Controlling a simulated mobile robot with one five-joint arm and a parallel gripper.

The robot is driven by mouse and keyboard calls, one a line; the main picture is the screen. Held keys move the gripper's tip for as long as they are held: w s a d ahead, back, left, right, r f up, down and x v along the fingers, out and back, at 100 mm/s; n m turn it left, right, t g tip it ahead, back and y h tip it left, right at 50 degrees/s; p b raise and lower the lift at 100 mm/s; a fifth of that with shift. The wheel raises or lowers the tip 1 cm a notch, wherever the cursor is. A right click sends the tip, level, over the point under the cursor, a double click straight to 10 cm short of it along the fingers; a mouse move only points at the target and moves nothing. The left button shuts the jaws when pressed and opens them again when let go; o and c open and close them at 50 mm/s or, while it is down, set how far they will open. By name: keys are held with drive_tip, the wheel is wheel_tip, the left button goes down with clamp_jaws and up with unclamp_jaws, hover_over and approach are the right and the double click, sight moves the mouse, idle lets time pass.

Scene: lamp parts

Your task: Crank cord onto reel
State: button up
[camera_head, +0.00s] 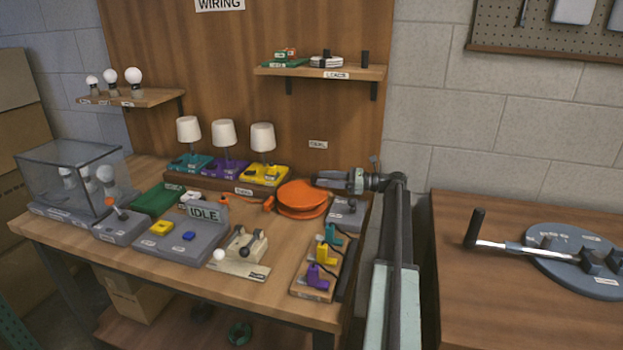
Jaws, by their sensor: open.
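The orange reel (301,194) sits at the back right of the wooden workbench. A short orange piece, seemingly cord (268,204), shows at its left side. I cannot make out a crank handle on the reel. My gripper (322,180) is open and points left, close to the reel's upper right edge in the picture. I cannot tell whether it touches the reel. The arm hides part of the bench's right end. A separate crank with a black upright handle (474,228) and metal bar rests on a blue-grey round base (585,262) on the right table.
Three lamps with white shades (228,134) stand behind the reel, left. A grey box (345,213) sits right of it; coloured parts (318,278) stand in front. An IDLE panel (203,213) and glass case (70,178) are further left. A shelf (320,72) hangs above.

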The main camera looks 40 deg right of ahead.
sight(305, 184)
drive_tip(key=x, duration=0.7)
drive_tip(key=shift+w+a, duration=0.1)
clamp_jaws()
idle(1.1)
